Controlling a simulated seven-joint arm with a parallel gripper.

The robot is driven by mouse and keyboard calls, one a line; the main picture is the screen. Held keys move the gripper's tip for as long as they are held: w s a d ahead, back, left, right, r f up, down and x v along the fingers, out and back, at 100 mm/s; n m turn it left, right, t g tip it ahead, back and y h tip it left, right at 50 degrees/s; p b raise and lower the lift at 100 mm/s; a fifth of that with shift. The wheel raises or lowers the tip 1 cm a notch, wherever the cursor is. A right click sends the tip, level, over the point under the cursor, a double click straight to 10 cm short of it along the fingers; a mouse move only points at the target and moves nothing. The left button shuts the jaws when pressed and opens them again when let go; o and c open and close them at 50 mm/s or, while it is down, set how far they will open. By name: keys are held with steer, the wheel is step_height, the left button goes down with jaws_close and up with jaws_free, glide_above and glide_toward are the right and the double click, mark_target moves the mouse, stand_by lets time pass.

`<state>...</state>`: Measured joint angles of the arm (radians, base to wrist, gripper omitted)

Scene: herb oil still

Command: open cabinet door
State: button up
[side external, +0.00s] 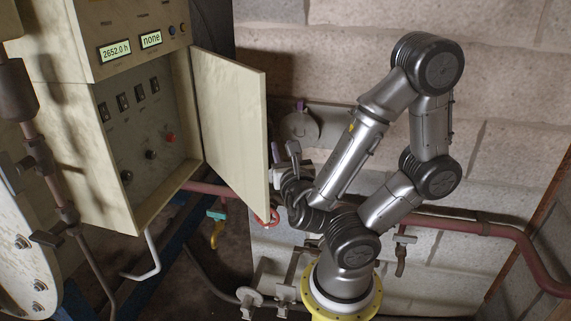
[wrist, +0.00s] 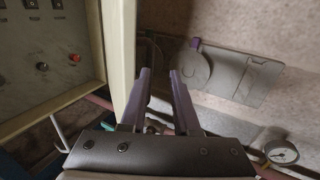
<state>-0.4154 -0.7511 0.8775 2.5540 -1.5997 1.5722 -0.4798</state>
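The cream cabinet (side external: 185,120) is at the left in the side external view. Its door (side external: 232,125) stands swung out wide to the right, showing the inner panel with switches, knobs and a red button. In the wrist view the door (wrist: 120,50) is a pale upright strip just left of my fingers, with the inner panel (wrist: 40,50) beyond it. My gripper (side external: 291,150) is beside the door's free edge, on its outer side. In the wrist view my gripper (wrist: 161,78) has its two purple fingers apart with nothing between them. Whether the left finger touches the door is unclear.
A grey wall plate with a round fitting (side external: 300,124) is behind my gripper. A dark red pipe (side external: 490,228) runs along the block wall. A round gauge (wrist: 281,152) is at lower right in the wrist view.

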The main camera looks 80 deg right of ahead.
steer(key=shift+n+t, duration=0.5)
steer(key=shift+t, duration=0.1)
steer(key=shift+w+a+v, duration=0.1)
steer(key=shift+w+v, duration=0.05)
steer(key=shift+v, duration=0.85)
steer(key=shift+w+a+v, duration=0.1)
steer(key=shift+w+v, duration=0.05)
steer(key=shift+v, duration=0.8)
steer(key=shift+w+a+v, duration=0.1)
steer(key=shift+w+v, duration=0.1)
steer(key=shift+v, duration=0.8)
